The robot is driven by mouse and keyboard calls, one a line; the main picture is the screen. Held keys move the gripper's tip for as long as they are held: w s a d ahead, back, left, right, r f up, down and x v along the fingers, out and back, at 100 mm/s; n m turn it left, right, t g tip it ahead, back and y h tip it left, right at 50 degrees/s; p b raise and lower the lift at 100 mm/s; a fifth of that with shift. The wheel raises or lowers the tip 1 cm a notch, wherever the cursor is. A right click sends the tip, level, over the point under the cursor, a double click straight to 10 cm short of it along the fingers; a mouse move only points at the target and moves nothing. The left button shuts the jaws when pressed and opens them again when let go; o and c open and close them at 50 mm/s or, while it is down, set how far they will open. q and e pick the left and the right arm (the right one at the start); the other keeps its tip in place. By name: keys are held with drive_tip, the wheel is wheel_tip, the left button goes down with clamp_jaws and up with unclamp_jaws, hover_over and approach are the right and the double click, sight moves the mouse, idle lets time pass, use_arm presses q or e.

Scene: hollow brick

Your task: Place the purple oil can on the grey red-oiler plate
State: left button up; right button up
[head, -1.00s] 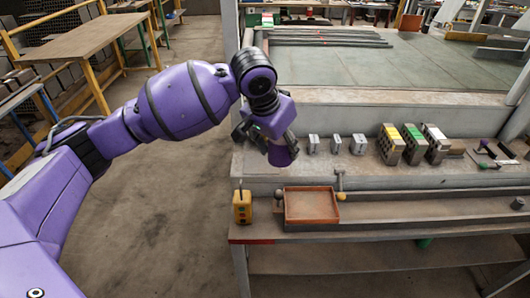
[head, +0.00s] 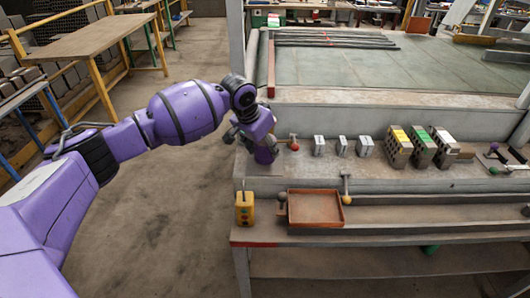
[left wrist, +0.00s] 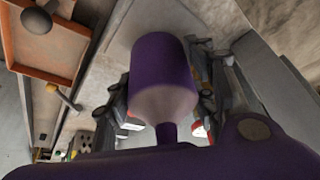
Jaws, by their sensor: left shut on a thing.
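The purple oil can (head: 265,156) hangs below my left gripper (head: 258,142), at the left end of the workbench ledge. In the left wrist view the purple can (left wrist: 162,65) fills the middle, between the grey fingers of the left gripper (left wrist: 160,95), which is shut on it. Whether its base touches the ledge is unclear. A red-knobbed oiler (head: 294,143) shows just right of the can. A grey plate under it cannot be made out clearly in the head view. My right gripper is not in view.
Several small grey blocks (head: 342,146) and larger hollow bricks (head: 398,147) stand along the ledge to the right. In front are a rusty tray (head: 315,221), a yellow-knobbed lever (head: 346,188) and a yellow control box (head: 245,209).

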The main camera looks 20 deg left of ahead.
use_arm(q)
wheel_tip(320, 180, down, 2)
drive_tip(key=shift+f, duration=0.1)
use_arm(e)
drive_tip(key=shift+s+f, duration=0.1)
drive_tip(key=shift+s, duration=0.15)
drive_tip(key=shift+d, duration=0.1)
use_arm(q)
drive_tip(key=shift+d+f, duration=0.1)
drive_tip(key=o, duration=1.4)
drive_tip(key=shift+c, duration=0.2)
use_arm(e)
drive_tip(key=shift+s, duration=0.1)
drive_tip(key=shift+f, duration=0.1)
